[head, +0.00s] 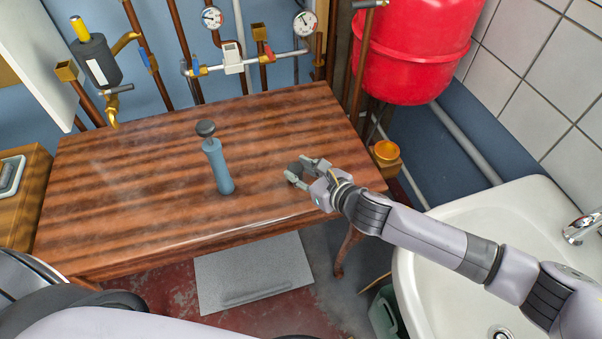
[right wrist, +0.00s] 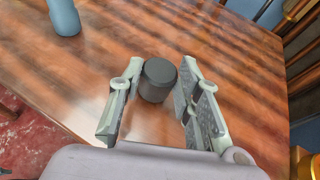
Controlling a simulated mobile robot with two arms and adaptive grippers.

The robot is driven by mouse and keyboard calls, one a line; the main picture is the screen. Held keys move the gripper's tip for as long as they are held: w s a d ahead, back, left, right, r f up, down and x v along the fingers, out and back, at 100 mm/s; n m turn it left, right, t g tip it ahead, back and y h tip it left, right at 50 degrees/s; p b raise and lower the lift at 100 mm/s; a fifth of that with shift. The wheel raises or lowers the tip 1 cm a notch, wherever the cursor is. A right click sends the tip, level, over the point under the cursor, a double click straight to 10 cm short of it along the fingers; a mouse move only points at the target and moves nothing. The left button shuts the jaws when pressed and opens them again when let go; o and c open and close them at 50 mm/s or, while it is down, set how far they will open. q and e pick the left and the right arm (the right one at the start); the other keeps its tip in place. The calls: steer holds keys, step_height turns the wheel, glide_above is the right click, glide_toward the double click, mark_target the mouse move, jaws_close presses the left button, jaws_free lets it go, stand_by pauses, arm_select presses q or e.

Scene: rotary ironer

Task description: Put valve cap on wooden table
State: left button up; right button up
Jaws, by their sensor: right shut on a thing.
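The valve cap (right wrist: 158,79) is a small dark grey cylinder between the fingers of my right gripper (right wrist: 155,92) in the right wrist view. The right gripper (head: 305,176) is shut on it, over the right part of the wooden table (head: 130,215). In the head view the cap (head: 295,169) shows as a small dark shape at the fingertips. The brown striped table top is right below; I cannot tell whether the cap touches it. My left gripper is not in view.
A blue hand pump (head: 217,167) with a dark knob stands upright mid-table; its lower part shows in the right wrist view (right wrist: 64,17). Pipes with gauges (head: 212,18) run behind. A red tank (head: 412,50) and white sink (head: 480,225) are right. Much of the table is clear.

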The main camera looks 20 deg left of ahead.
steer(key=shift+f, duration=0.4)
steer(key=shift+f, duration=0.15)
steer(key=o, duration=0.9)
steer(key=v, duration=1.2)
